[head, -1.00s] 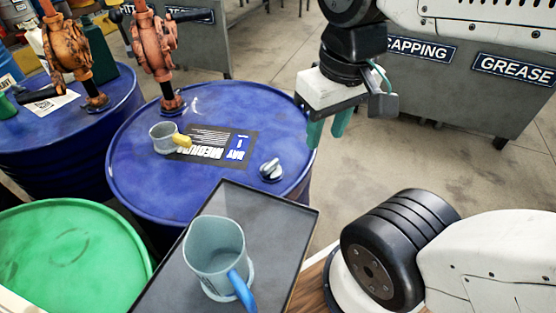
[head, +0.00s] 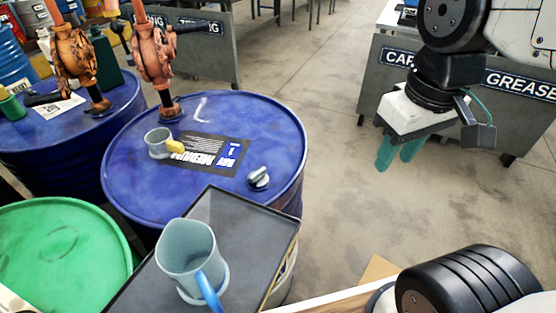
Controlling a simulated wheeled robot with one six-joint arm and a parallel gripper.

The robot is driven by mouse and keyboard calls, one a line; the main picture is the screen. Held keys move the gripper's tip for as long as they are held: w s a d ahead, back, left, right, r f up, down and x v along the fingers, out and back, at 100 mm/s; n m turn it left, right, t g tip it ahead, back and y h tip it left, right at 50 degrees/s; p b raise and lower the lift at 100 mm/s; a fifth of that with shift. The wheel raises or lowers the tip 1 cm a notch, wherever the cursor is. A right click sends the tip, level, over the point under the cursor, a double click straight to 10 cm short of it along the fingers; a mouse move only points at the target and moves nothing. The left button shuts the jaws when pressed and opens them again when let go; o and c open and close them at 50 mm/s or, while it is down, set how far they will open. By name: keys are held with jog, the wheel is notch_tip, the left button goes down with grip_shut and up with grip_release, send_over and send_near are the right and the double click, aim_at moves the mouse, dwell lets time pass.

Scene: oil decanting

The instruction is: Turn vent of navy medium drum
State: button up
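The navy medium drum (head: 225,112) stands left of centre, a blue barrel with a black label on its lid. Its vent (head: 258,178) is a small grey knob on the right front of the lid. A rust-coloured pump (head: 154,52) rises from the back left of the lid. My gripper (head: 398,156) hangs to the right of the drum, over the floor, well apart from the vent. Its two teal fingers point down with a small gap between them and nothing visible in it.
A small cup with a yellow handle (head: 158,141) stands on the drum lid. A dark tray (head: 240,232) in front holds a grey jug with a blue handle (head: 187,247). A green drum (head: 62,250) is front left, another blue drum (head: 60,125) behind. Grey benches (head: 373,82) stand behind; floor between is clear.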

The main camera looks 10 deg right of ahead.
jog(key=w+a+n, duration=0.3)
jog(key=w+n, duration=0.3)
jog(key=n+g, duration=0.1)
jog(key=n, duration=1.5)
send_over(257, 171)
notch_tip(257, 171, down, 9)
jog(key=shift+s+d+f, duration=0.1)
jog(key=shift+s+d, duration=0.05)
jog(key=shift+a+f+n, duration=0.2)
jog(key=shift+f+n, duration=0.05)
jog(key=shift+n, duration=0.05)
notch_tip(257, 171, down, 7)
jog(key=shift+f, duration=0.2)
grip_shut()
